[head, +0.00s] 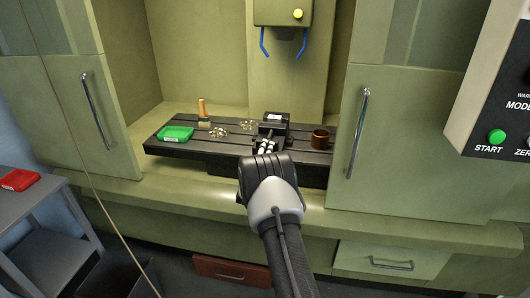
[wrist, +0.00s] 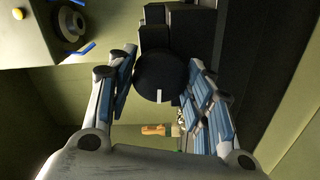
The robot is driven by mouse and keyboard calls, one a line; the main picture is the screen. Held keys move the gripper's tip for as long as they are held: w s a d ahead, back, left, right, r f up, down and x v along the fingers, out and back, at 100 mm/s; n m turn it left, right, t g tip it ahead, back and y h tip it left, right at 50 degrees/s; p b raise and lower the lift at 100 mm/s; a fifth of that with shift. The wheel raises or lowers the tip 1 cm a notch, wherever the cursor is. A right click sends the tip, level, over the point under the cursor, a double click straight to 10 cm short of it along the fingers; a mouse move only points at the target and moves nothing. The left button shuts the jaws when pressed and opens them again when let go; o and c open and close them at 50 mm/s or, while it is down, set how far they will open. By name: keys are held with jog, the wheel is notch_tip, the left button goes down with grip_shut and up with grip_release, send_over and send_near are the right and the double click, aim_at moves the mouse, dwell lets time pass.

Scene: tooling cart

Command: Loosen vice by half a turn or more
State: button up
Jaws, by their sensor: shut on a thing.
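The dark vice (head: 274,119) stands on the slotted machine table, with a small white label on top. In the head view my gripper (head: 264,146) is at the vice's front end, and my wrist hides most of that end. In the wrist view my gripper (wrist: 163,72) has its fingers on both sides of a round black knob (wrist: 160,72) at the vice's end, shut on it. A white mark (wrist: 159,97) on the knob's face sits near the bottom of its rim. The vice body (wrist: 165,25) shows behind the knob.
The slotted table (head: 177,149) also bears a green tray (head: 175,134), a brush (head: 203,113), metal shavings (head: 218,132) and a copper-brown cup (head: 320,138). Open doors (head: 75,95) flank the opening. The spindle head (head: 283,12) with blue nozzles hangs above.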

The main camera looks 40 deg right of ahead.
jog(key=n+p, duration=0.1)
jog(key=n, duration=0.6)
jog(key=n+p, duration=0.1)
jog(key=n, duration=0.3)
jog(key=shift+n, duration=0.4)
jog(key=shift+n+p, duration=0.4)
jog(key=shift+n, duration=1.2)
jog(key=o, duration=1)
jog(key=shift+o, duration=0.2)
jog(key=v, duration=1.2)
